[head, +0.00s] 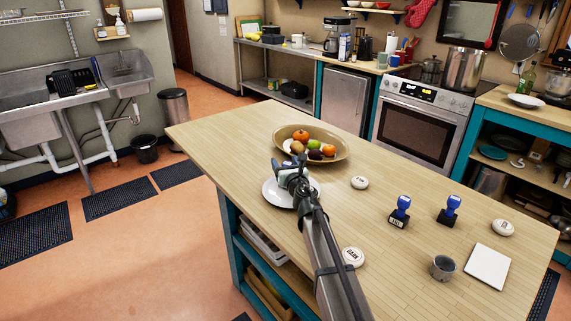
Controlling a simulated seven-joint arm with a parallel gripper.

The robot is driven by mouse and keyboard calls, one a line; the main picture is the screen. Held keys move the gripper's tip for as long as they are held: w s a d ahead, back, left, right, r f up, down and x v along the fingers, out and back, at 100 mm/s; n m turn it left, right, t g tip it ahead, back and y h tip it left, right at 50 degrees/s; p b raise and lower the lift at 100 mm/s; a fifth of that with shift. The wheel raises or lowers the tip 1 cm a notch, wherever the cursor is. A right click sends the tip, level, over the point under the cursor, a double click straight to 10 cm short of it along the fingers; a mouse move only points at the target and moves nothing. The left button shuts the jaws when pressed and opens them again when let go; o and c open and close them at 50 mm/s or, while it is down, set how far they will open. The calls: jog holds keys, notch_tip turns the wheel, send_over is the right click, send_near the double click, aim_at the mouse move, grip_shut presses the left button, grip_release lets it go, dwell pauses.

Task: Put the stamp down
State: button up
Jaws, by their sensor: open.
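Two stamps with blue handles and dark bases stand upright on the wooden island top, a left stamp (400,211) and a right stamp (449,211). Both are right of my arm, and nothing holds them. My gripper (290,168) is open, left of both stamps and well apart from them. It appears in front of the fruit bowl and over a white plate (271,195). My gripper and arm hide part of the plate. The fingertips are small, and I cannot tell what lies right under them.
A bowl of fruit (340,152) stands behind my gripper. Round white labelled discs lie at the middle (359,183), front (353,257) and right (503,228). A grey cup (443,268) and a white square tile (488,267) are at the front right. Bare wood surrounds the stamps.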

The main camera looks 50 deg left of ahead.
jog(key=shift+r, duration=0.1)
jog(key=shift+r, duration=0.4)
jog(key=v, duration=1.2)
